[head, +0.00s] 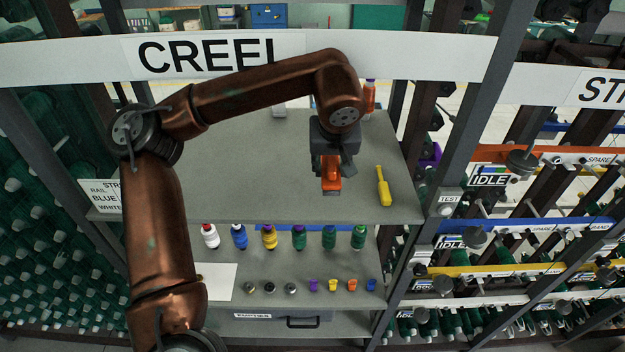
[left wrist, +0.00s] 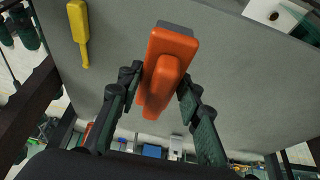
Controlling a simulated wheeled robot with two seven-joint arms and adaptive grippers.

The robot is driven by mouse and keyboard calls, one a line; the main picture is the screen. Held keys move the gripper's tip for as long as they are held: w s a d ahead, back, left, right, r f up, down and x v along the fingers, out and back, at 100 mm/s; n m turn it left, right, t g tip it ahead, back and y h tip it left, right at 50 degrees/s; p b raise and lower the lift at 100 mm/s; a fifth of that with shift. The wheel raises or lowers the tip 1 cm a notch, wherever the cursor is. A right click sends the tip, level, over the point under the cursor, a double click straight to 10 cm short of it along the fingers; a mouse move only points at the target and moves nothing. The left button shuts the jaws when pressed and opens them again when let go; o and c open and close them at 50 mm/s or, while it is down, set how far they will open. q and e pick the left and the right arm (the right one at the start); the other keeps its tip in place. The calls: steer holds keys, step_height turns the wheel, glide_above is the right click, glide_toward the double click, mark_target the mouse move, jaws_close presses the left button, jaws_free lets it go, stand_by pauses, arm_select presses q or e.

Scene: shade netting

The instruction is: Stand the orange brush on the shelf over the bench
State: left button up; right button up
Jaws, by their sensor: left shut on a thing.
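The orange brush (head: 331,180) is between the fingers of my left gripper (head: 331,163), over the grey shelf (head: 240,165) above the bench. In the left wrist view the orange brush (left wrist: 172,50) fills the gap between the fingers of my left gripper (left wrist: 161,82), with a grey part at its far end. The left gripper is shut on it. I cannot tell whether the brush touches the shelf. My right gripper is not in view.
A yellow brush-like tool (head: 383,188) lies on the shelf right of the gripper. An orange bottle (head: 369,97) stands at the shelf's back right. Several thread cones (head: 269,238) stand on the bench (head: 285,265) below. The shelf's left part is clear.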

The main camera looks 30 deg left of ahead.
arm_select(q)
steer(key=f, duration=0.1)
steer(key=w+a+f, duration=0.2)
steer(key=f, duration=0.1)
steer(key=shift+a+p, duration=0.15)
steer(key=shift+p, duration=0.15)
steer(key=shift+s+a+f, duration=0.25)
steer(key=shift+a+f, duration=0.4)
steer(key=shift+f, duration=0.15)
steer(key=f, duration=0.2)
steer(key=f+p, duration=0.1)
steer(key=f, duration=0.1)
steer(key=shift+w+a, duration=0.25)
steer(key=shift+c, duration=0.4)
steer(key=shift+s+r, duration=0.1)
steer(key=shift+s, duration=0.2)
steer(key=o, duration=1)
steer(key=shift+w, duration=0.2)
steer(key=shift+o, duration=0.5)
steer(key=shift+s, duration=0.1)
steer(key=shift+s+d+r, duration=0.1)
steer(key=shift+d+r, duration=0.05)
steer(key=shift+r, duration=0.3)
steer(key=b+v, duration=0.2)
steer(key=v, duration=0.9)
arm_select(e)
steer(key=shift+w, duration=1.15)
arm_select(q)
steer(key=shift+r, duration=0.1)
